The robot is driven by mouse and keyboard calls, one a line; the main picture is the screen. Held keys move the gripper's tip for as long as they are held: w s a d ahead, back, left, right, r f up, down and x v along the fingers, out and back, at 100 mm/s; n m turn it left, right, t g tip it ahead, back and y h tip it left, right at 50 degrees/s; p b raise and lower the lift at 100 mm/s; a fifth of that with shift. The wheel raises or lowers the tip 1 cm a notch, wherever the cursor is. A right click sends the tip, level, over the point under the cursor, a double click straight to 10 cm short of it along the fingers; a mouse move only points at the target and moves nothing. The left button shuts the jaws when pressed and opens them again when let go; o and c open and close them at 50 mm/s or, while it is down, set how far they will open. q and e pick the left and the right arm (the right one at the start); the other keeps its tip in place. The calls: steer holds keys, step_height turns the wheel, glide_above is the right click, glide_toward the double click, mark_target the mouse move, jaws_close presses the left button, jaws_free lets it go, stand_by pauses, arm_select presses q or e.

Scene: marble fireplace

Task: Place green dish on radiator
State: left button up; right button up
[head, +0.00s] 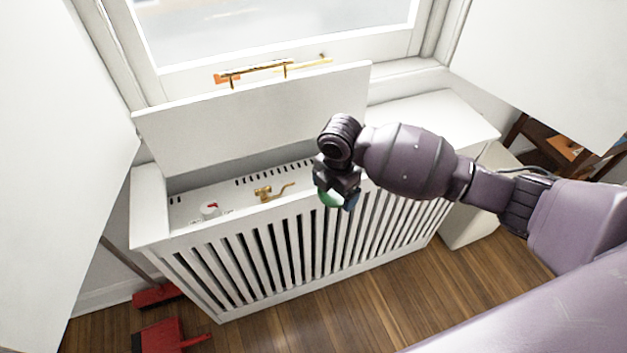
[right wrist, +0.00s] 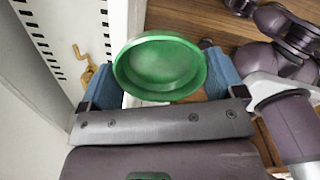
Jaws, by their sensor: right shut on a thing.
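The green dish (head: 329,199) is held in my right gripper (head: 338,194), over the front edge of the white radiator cover (head: 204,287). In the right wrist view, the round green dish (right wrist: 160,62) sits between the two blue fingers of my right gripper (right wrist: 162,80), which is shut on it. The radiator cover has a slatted front, and its top panel (head: 250,115) stands raised at the back. Inside the opening are a brass valve (head: 273,191) and a white and red knob (head: 209,210). My left gripper is not in view.
A window with a brass latch (head: 258,71) is behind the cover. A white ledge (head: 435,118) lies to the right. A red dustpan (head: 160,337) is on the wooden floor (head: 330,325) at the lower left. White panels flank both sides.

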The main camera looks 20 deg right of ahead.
steer(key=w+f+b, duration=0.1)
steer(key=w, duration=0.3)
steer(key=w+f+b, duration=0.2)
steer(key=w, duration=0.2)
steer(key=w+f+b, duration=0.1)
steer(key=w, duration=0.3)
steer(key=shift+w+a+f, duration=0.2)
steer(key=shift+w+f+b, duration=0.1)
steer(key=shift+f+b, duration=0.3)
steer(key=shift+f, duration=0.2)
step_height(320, 180, down, 6)
steer(key=shift+f+b, duration=0.1)
steer(key=shift+b, duration=0.85)
steer(key=shift+w+f, duration=0.1)
steer(key=shift+r, duration=0.3)
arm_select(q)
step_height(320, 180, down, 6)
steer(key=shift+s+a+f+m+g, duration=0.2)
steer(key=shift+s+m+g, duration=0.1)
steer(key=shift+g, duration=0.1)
arm_select(e)
steer(key=shift+f, duration=0.1)
steer(key=o, duration=0.8)
steer(key=shift+f, duration=0.1)
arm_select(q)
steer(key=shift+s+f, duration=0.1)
